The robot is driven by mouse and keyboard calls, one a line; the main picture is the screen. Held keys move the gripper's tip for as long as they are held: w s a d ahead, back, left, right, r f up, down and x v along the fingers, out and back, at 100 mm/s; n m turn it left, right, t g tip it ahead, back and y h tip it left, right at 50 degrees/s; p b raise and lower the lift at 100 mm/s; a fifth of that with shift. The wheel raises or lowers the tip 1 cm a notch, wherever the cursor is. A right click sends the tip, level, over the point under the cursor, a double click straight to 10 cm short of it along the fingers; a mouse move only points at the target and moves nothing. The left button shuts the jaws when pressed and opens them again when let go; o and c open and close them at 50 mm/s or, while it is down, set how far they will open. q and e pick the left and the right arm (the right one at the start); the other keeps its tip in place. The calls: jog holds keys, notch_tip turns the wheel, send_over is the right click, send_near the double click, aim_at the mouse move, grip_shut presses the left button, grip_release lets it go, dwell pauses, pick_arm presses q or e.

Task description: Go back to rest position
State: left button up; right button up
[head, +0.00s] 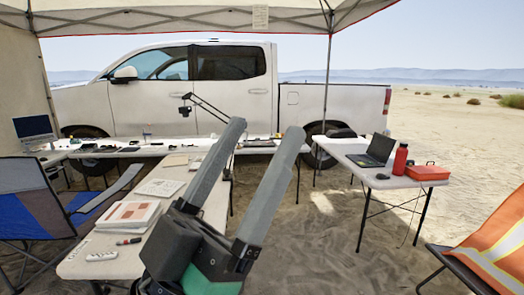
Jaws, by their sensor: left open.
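My left gripper (262,127) is large in the middle of the head view, close to the camera. Its two long grey fingers point up and to the right, spread apart with nothing between them. It hangs in front of the near table (108,258) and hides part of that table's right side. My right gripper is not in view.
The near table bears papers (131,217) and a marker (129,241). A right table holds a laptop (372,150), a red bottle (400,159) and a red box (428,173). Folding chairs (45,205) stand left and at right (495,250). A white truck (190,90) is behind.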

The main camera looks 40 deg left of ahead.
pick_arm(q)
jog(key=shift+d+m+h, duration=0.4)
jog(key=shift+d+h, duration=0.25)
jog(key=shift+h, duration=0.35)
jog(key=shift+r, duration=0.15)
